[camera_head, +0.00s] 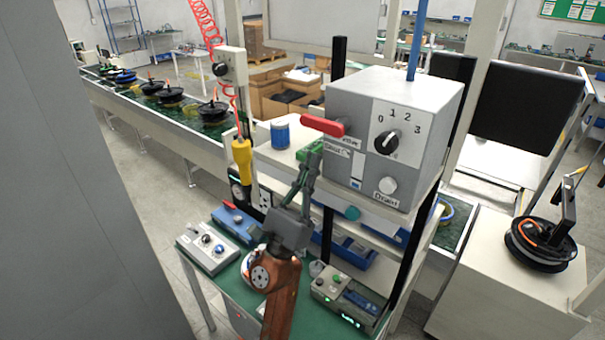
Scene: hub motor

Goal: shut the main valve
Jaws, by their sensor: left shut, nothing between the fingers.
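A grey control box (363,98) stands on the upper shelf of the workstation. A red lever handle (322,126) sticks out from its left side, roughly level; I take it for the main valve. The front has a black dial (386,142) marked 0 to 3 and a white knob (387,185) below it. My left gripper (315,158) is shut and empty, pointing up just below the red lever, left of the box front. I cannot tell from this view how far it is from the lever in depth. My right gripper is not in view.
A yellow tool (242,160) hangs from a red coiled hose left of my gripper. A blue can (280,133) stands behind. Small instrument boxes (207,246) sit on the green bench below. A black post (411,243) stands right of the box.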

